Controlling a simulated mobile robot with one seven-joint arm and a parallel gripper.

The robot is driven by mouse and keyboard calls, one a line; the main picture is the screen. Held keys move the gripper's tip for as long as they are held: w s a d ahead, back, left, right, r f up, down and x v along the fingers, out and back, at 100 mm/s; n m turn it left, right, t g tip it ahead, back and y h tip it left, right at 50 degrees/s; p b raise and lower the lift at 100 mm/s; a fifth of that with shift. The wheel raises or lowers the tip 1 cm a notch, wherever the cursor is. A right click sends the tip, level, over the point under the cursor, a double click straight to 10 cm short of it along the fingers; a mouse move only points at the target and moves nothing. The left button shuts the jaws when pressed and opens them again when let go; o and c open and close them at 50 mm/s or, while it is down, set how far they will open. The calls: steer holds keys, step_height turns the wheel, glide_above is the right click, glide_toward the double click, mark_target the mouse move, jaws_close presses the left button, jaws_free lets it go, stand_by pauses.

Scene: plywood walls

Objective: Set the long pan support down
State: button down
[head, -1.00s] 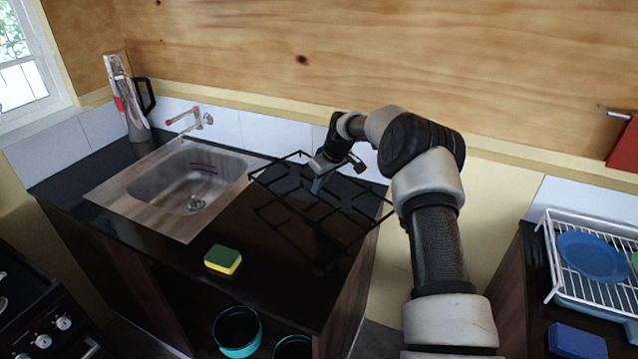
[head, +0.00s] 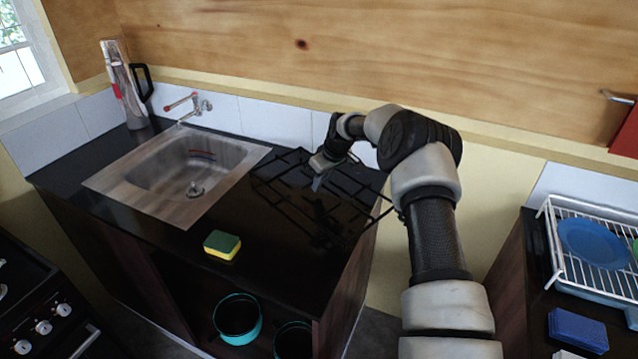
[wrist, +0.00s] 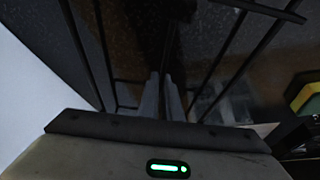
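The long pan support (head: 300,208), a thin black grid, lies low over the right part of the dark counter in the head view, its right corner sticking out past the counter's side edge. It looks level and at or very near the counter top; I cannot tell whether it touches all along.
The sink (head: 190,172) is set in the counter (head: 225,268) to the left. A yellow-green sponge (head: 222,244) lies near the front edge. A kettle-like jug (head: 128,90) stands at the back left. Pots (head: 238,317) sit on the shelf below. A dish rack (head: 560,270) is at right.

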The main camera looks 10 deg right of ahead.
steer(key=shift+w+f+b, duration=0.1)
steer(key=shift+f+b, duration=0.3)
steer(key=shift+b, duration=0.1)
steer(key=c, duration=1.9)
jaws_free()
steer(key=shift+f, duration=0.2)
steer(key=b+v, duration=0.1)
steer(key=v, duration=1.6)
steer(key=shift+r, duration=0.4)
